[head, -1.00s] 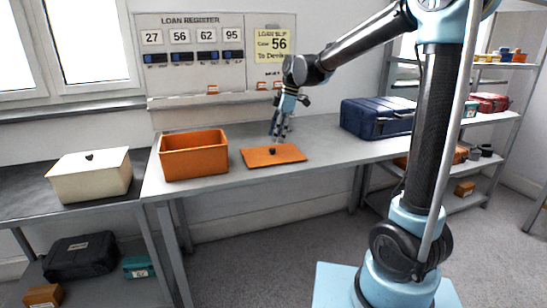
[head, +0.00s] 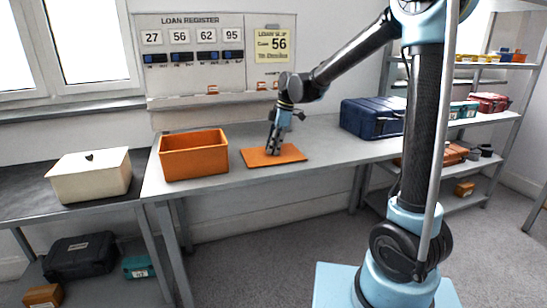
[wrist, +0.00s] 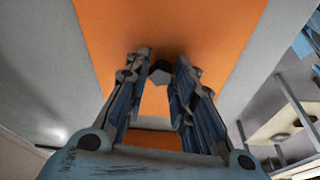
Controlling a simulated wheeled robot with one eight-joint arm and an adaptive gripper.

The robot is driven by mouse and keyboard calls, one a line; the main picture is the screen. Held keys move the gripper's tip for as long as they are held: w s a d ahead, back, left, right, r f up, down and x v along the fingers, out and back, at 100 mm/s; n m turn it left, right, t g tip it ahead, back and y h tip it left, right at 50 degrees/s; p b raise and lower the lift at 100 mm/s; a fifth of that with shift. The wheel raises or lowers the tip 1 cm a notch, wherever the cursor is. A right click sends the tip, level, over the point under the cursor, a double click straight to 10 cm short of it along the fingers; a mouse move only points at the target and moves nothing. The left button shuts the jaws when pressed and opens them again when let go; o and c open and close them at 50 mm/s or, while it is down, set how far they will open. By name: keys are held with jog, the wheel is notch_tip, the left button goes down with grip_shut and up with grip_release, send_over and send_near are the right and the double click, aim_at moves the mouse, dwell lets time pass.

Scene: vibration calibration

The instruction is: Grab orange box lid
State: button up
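The orange lid (head: 255,158) lies flat on the grey workbench, right of the open orange box (head: 195,165). My gripper (head: 273,151) is down at the lid, pointing downward. In the wrist view, the lid (wrist: 215,30) fills the upper middle, with a dark knob (wrist: 160,72) on it. My gripper's fingers (wrist: 160,68) are apart, one on each side of the knob. I see a narrow gap around the knob, but cannot tell whether the fingertips touch the lid. In the head view the gripper hides the knob.
A cream lidded box (head: 90,177) stands on the darker table at the left. A navy case (head: 372,118) stands on the bench to the right of the lid. The loan register board (head: 215,55) is on the wall behind. Shelves with boxes (head: 490,104) stand at the right.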

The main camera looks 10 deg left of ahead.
grip_shut()
jog(key=shift+r, duration=0.1)
